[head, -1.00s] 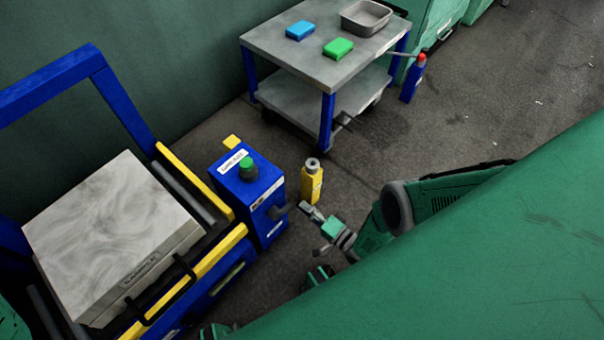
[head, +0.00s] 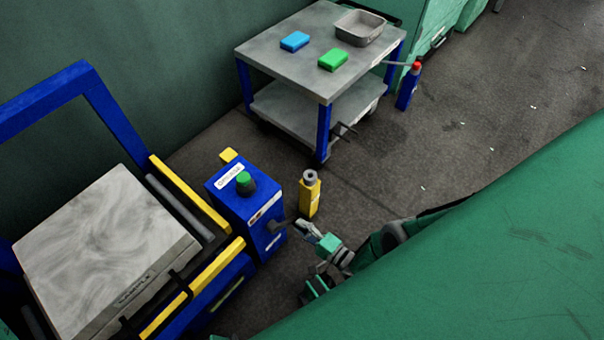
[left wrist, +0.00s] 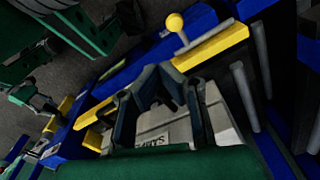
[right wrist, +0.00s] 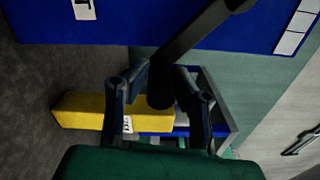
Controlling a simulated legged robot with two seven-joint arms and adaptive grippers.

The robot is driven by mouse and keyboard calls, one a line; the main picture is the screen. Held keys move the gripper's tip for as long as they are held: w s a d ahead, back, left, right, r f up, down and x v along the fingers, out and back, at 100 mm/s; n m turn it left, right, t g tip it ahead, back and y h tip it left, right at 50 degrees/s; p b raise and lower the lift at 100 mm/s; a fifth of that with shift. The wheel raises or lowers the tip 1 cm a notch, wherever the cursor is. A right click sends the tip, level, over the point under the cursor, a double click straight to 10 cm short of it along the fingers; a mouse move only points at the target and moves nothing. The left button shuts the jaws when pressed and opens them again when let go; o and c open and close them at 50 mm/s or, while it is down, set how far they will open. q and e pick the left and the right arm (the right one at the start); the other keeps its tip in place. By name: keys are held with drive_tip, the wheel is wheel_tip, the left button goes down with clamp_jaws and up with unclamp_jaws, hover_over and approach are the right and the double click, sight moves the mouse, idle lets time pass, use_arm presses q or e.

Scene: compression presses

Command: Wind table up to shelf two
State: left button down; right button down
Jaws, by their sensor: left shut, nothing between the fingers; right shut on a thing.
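A blue and yellow press frame (head: 216,262) holds a grey slab-like plate (head: 105,250). Beside it stands a blue box (head: 240,205) with a green knob (head: 244,183) and a dark crank (head: 278,225) on its right side. My right gripper (head: 308,231) is at the crank's outer end. In the right wrist view, my right gripper (right wrist: 160,90) is shut on the crank's dark handle (right wrist: 162,70). In the left wrist view, my left gripper (left wrist: 160,82) is shut and empty in front of the plate (left wrist: 165,128). It does not show in the head view.
A yellow bottle-like thing (head: 309,195) stands on the floor by the box. A two-level trolley (head: 265,37) carries a blue block (head: 295,41), a green block (head: 333,60) and a grey tray (head: 360,28). A blue, red-topped bottle (head: 407,88) stands beside it. Floor at right is clear.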

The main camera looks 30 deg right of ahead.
drive_tip(key=c, duration=1.4)
unclamp_jaws()
drive_tip(key=shift+s+d+f, duration=0.1)
drive_tip(key=shift+f, duration=0.2)
drive_tip(key=shift+r, duration=0.3)
drive_tip(key=shift+w+r, duration=0.15)
drive_tip(key=shift+w, duration=0.05)
wheel_tip(320, 180, up, 8)
drive_tip(key=shift+r, duration=0.25)
drive_tip(key=shift+s+r, duration=0.1)
drive_tip(key=shift+r, duration=0.25)
